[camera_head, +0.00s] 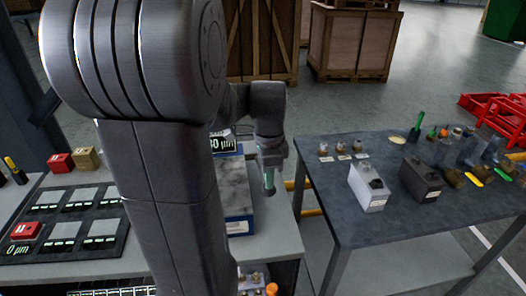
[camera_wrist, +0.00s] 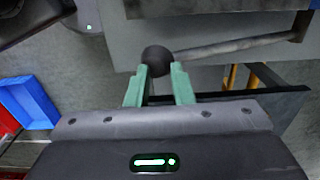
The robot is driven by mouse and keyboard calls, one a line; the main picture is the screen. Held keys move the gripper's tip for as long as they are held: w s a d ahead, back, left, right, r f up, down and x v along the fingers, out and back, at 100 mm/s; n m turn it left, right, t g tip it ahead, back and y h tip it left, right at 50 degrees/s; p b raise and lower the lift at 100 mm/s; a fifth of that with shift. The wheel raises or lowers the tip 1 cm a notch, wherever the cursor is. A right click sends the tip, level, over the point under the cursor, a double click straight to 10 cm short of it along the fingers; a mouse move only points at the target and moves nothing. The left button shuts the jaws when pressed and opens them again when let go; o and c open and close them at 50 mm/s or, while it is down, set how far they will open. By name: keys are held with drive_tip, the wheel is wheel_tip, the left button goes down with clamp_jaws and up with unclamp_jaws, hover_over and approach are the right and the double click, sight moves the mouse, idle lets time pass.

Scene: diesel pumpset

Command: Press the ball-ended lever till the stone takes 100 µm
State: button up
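The ball-ended lever shows in the wrist view as a dark ball (camera_wrist: 157,61) on a grey rod (camera_wrist: 225,46) running to the right. My gripper (camera_wrist: 159,68) has two green fingers a ball's width apart, with the ball at their tips. I cannot tell whether they clamp it or only meet it. In the head view my gripper (camera_head: 268,178) points down beside a blue-sided box with a grey top (camera_head: 233,185), likely the stone's unit; the lever is mostly hidden there. A black display (camera_head: 222,143) behind my arm is partly covered and seems to end in "80 µm".
A dark tray (camera_head: 65,222) on the left bench carries a red block and a "0 µm" readout. The right table (camera_head: 340,225) holds a white box (camera_head: 369,187), a dark box (camera_head: 420,180) and several small parts. Wooden crates (camera_head: 352,40) stand behind. A floor gap separates the benches.

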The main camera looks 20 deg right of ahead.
wheel_tip(320, 180, up, 11)
drive_tip(key=w+p, duration=0.2)
drive_tip(key=p, duration=0.6)
drive_tip(key=shift+w+d+f+p, duration=0.2)
drive_tip(key=shift+d+p, duration=0.15)
drive_tip(key=shift+a, duration=0.1)
